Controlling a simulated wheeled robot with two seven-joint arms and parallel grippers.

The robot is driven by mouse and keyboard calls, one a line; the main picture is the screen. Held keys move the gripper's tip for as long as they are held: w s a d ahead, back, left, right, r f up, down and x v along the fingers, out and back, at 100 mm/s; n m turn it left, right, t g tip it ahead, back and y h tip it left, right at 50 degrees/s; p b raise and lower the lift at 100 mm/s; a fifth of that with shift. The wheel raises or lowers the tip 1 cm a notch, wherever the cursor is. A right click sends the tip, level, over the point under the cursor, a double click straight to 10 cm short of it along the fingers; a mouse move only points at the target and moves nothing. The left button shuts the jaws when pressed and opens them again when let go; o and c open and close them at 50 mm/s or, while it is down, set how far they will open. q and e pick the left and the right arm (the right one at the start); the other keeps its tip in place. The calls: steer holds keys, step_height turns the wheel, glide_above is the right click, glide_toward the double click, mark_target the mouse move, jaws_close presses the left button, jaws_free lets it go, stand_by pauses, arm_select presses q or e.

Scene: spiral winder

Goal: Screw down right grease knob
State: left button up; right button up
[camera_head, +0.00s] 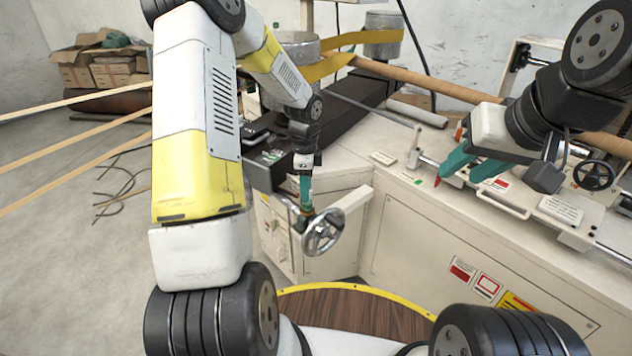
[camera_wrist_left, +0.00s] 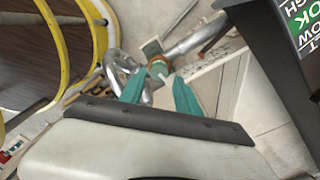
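My left gripper (camera_head: 306,207) points down beside the metal handwheel (camera_head: 322,232) at the front corner of the machine. In the left wrist view the two teal fingers (camera_wrist_left: 160,80) are apart, and a small round knob-like end with a reddish ring (camera_wrist_left: 157,69) shows between or just beyond their tips. I cannot tell whether the fingers touch it, nor whether it is the right grease knob. The handwheel also shows in the left wrist view (camera_wrist_left: 115,62), close to the left finger. My right gripper (camera_head: 456,177) is open and empty above the machine's top at the right.
The cream machine (camera_head: 450,235) fills the middle and right. A black handwheel (camera_head: 594,176) stands at the right edge. A long brown tube (camera_head: 430,84) and a yellow belt (camera_head: 335,66) lie behind. The yellow-edged wooden round platform (camera_head: 350,312) is below.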

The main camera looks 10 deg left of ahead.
arm_select(q)
steer(key=shift+r, duration=1.5)
steer(key=s+r+n+t, duration=0.1)
steer(key=s+r+n, duration=0.3)
steer(key=r, duration=0.6)
steer(key=s+d+r+n+t+h, duration=0.1)
steer(key=s+r+n+t, duration=0.1)
steer(key=s+r+n, duration=0.4)
steer(key=s+d+r+n+t+h, duration=0.1)
steer(key=s+r+n+t, duration=0.2)
steer(key=s, duration=1.1)
step_height(320, 180, up, 5)
steer(key=n, duration=0.3)
steer(key=shift+s+d+r, duration=0.15)
steer(key=shift+s+r, duration=0.05)
steer(key=shift+s, duration=0.05)
steer(key=shift+d, duration=0.1)
